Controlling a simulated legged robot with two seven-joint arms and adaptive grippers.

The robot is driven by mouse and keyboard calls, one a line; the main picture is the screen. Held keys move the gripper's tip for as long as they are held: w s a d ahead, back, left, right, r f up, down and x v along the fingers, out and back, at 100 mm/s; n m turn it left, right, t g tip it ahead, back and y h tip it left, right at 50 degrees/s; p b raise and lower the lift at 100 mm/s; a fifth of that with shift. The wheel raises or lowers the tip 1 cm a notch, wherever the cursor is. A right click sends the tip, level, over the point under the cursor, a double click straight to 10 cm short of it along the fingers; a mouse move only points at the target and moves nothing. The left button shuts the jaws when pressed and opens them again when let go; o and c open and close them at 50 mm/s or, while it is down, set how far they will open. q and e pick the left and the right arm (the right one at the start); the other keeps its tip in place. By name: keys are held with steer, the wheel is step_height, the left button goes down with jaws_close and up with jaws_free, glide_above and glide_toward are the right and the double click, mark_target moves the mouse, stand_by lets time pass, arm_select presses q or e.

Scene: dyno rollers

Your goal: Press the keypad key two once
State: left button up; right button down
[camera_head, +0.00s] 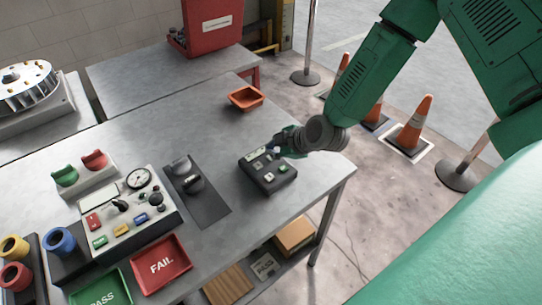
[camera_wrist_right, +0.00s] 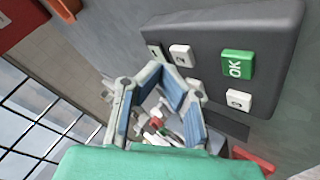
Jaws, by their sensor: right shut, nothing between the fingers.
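The dark keypad (camera_head: 266,181) lies on the table near its right edge. In the wrist view the keypad (camera_wrist_right: 210,35) shows a white key two (camera_wrist_right: 181,55), a key one (camera_wrist_right: 155,53) beside it, a green OK key (camera_wrist_right: 237,63) and a white key zero (camera_wrist_right: 238,100). My right gripper (camera_head: 279,146) is shut and empty at the keypad's far edge. In the wrist view its fingers (camera_wrist_right: 165,78) come together just below keys one and two in the picture. I cannot tell whether they touch the keypad. My left gripper is not in view.
An orange tray (camera_head: 246,98) stands behind the keypad. A black plate with a joystick-like part (camera_head: 195,185), a control panel (camera_head: 128,214) and a red FAIL tray (camera_head: 161,265) lie to the left. Bare tabletop surrounds the keypad. Cones and posts stand on the floor at right.

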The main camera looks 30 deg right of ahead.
stand_by(0.3)
steer(key=shift+f, duration=0.35)
steer(key=shift+f+b, duration=0.35)
steer(key=shift+b, duration=0.1)
stand_by(0.5)
steer(key=shift+r, duration=0.1)
steer(key=shift+r+p, duration=0.75)
step_height(320, 180, up, 5)
steer(key=p, duration=0.4)
stand_by(0.4)
